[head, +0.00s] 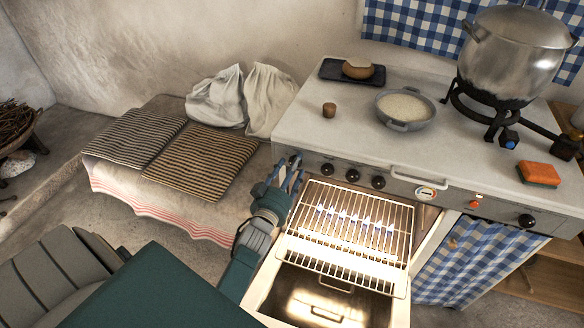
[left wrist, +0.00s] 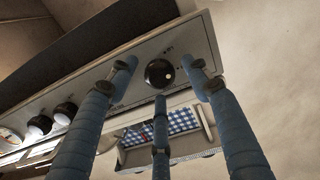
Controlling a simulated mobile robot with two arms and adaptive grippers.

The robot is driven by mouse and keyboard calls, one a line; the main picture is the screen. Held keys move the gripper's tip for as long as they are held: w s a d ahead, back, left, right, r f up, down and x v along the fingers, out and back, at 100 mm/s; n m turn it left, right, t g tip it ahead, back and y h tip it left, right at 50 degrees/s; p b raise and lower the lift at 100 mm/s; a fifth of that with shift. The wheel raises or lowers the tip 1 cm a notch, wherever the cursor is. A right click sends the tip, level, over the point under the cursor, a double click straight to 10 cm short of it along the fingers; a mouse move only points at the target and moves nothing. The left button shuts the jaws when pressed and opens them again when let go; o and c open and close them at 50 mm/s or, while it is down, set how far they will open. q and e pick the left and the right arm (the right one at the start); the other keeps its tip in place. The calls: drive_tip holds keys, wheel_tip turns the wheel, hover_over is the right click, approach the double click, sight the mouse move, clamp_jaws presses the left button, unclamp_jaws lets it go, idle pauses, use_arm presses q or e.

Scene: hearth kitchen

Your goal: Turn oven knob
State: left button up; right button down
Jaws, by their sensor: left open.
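The stove's front panel (head: 405,187) carries several black knobs, among them one left of the middle (head: 327,168), one in the middle (head: 352,175) and one further right (head: 378,181). My left gripper (head: 290,172) is at the panel's left end, open, its blue fingers largely covering the leftmost knob there. In the left wrist view a black knob (left wrist: 159,74) with a white dot sits between the spread fingertips of that gripper (left wrist: 160,82). I cannot tell whether a finger touches it. The oven (head: 350,222) is open, with its rack and lit flames showing. My right gripper is out of view.
The open oven door (head: 330,300) lies low in front. A steel pot (head: 515,50), grey pan (head: 405,108) and orange sponge (head: 538,174) are on the stovetop. A bench with striped cushions (head: 200,160) stands left of the stove.

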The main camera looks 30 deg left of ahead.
use_arm(q)
drive_tip(key=c, duration=1.2)
drive_tip(key=shift+o, duration=0.2)
drive_tip(key=shift+m, duration=1.2)
drive_tip(key=o, duration=1.2)
drive_tip(key=shift+c, duration=0.2)
drive_tip(key=shift+s, duration=0.1)
drive_tip(key=v, duration=1.2)
